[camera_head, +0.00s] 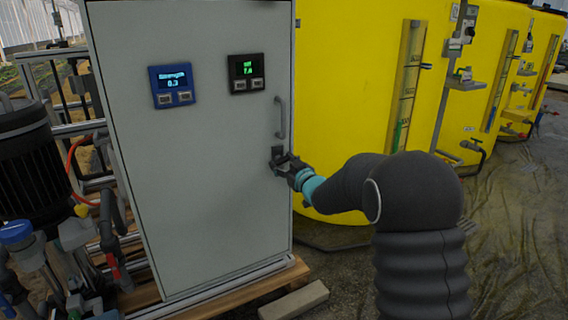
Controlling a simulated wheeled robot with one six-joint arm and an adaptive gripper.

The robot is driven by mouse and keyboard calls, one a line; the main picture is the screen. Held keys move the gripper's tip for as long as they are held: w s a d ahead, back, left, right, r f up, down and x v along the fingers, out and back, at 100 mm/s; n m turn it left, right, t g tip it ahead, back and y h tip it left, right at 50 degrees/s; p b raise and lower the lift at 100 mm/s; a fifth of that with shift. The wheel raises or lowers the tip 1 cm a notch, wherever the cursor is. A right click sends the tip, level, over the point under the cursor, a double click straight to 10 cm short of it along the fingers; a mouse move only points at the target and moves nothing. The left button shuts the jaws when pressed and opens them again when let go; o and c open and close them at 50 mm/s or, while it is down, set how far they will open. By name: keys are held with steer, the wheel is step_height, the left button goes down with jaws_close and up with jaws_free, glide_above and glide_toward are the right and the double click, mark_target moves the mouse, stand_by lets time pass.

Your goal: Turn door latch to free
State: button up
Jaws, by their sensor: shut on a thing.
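A grey cabinet door (205,190) stands closed in the head view, left of the middle. Its dark latch (275,152) sits near the door's right edge, below a grey vertical pull handle (281,117). My gripper (278,163) is at the latch, reaching in from the right, and is shut on it. The jaws hide most of the latch, so its exact angle cannot be told. My arm with its dark sleeve fills the lower right.
A blue display (172,86) and a black display (246,73) are set in the door above. Yellow tanks (350,70) stand behind at right. A black motor (30,160) and piping are at left. A loose block (293,300) lies before the cabinet's wooden base.

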steer(key=shift+m+p, duration=0.45)
steer(key=shift+m, duration=1.15)
steer(key=o, duration=1.2)
steer(key=shift+c, duration=0.2)
steer(key=shift+s+d, duration=0.1)
steer(key=v, duration=1.1)
steer(key=shift+s+d, duration=0.25)
